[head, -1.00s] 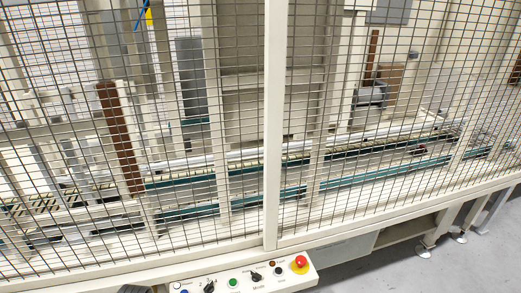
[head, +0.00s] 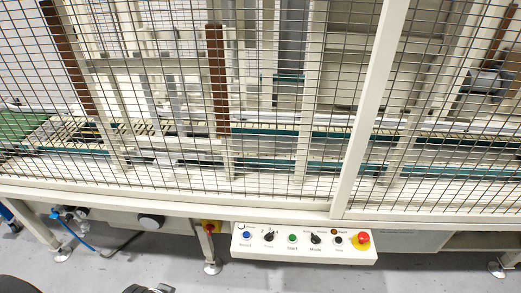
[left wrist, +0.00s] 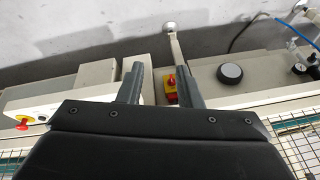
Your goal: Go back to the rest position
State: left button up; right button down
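My left gripper (left wrist: 160,72) shows in the left wrist view. Its two dark fingers stand apart with nothing between them. Beyond the fingers are the machine's control panel, a yellow and red switch and the floor. In the head view, only dark parts at the bottom left edge show, and I cannot tell clearly which part of me they are. My right gripper is in neither view. No egg tray can be made out.
A large machine behind a wire mesh fence (head: 270,170) fills the head view. A control panel (head: 300,243) with a red emergency button (head: 361,240) juts from its front. Machine feet (head: 212,267) stand on the grey floor (head: 110,270), which is open in front.

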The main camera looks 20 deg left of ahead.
pick_arm(q)
notch_tip(320, 180, down, 22)
jog(key=s+a+g, duration=0.1)
jog(key=s+d+f+g, duration=0.1)
jog(key=s+f, duration=1.4)
jog(key=shift+h, duration=0.4)
jog(key=shift+d, duration=0.1)
dwell(0.5)
